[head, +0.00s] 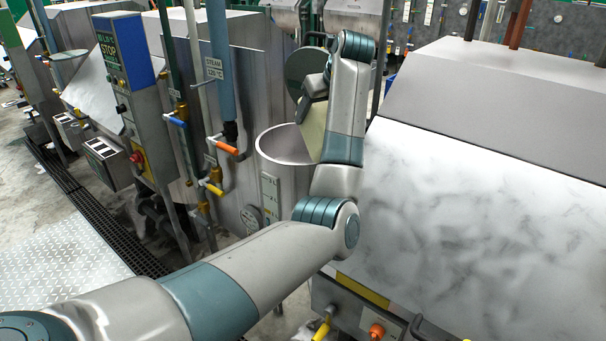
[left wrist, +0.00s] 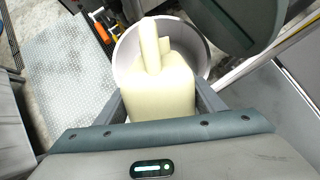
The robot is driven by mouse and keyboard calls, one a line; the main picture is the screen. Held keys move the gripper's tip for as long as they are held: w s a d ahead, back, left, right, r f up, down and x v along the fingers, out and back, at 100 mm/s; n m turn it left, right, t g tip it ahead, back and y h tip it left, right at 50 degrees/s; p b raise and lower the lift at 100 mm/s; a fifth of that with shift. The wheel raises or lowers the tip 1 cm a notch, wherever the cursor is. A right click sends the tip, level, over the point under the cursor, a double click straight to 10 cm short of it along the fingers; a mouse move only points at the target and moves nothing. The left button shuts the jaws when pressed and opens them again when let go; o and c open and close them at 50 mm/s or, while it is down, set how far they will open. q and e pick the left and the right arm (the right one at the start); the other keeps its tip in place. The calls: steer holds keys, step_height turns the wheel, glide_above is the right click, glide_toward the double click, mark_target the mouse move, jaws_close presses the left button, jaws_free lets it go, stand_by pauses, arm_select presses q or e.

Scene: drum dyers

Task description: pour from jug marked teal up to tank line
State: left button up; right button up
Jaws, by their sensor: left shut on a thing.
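My left gripper (head: 316,88) is shut on a pale cream jug (left wrist: 158,90), with one finger on each side of it in the left wrist view. The jug shows partly in the head view (head: 312,130), behind my forearm. It is over the round open mouth of a steel tank (head: 284,146); the tank's rim also shows in the left wrist view (left wrist: 122,52). The jug's marking, the tank line and any liquid cannot be made out. My right gripper is not in view.
A round grey lid (head: 300,68) stands raised behind the tank mouth. Pipes with an orange-handled valve (head: 226,147) and a yellow-handled valve (head: 212,188) are left of the tank. A control post (head: 125,75) stands further left. A large marbled-front machine (head: 480,210) fills the right.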

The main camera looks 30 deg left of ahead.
arm_select(q)
steer(key=shift+r, duration=0.5)
steer(key=shift+r+g+h, duration=0.1)
steer(key=shift+g+h, duration=0.2)
steer(key=shift+h, duration=0.1)
stand_by(0.7)
steer(key=shift+a+r+h, duration=0.1)
steer(key=shift+r+h, duration=0.15)
steer(key=shift+h, duration=0.05)
steer(key=shift+w+r+g+h, duration=0.1)
steer(key=shift+r+g+h, duration=0.3)
steer(key=shift+g, duration=0.1)
stand_by(2.2)
stand_by(1.1)
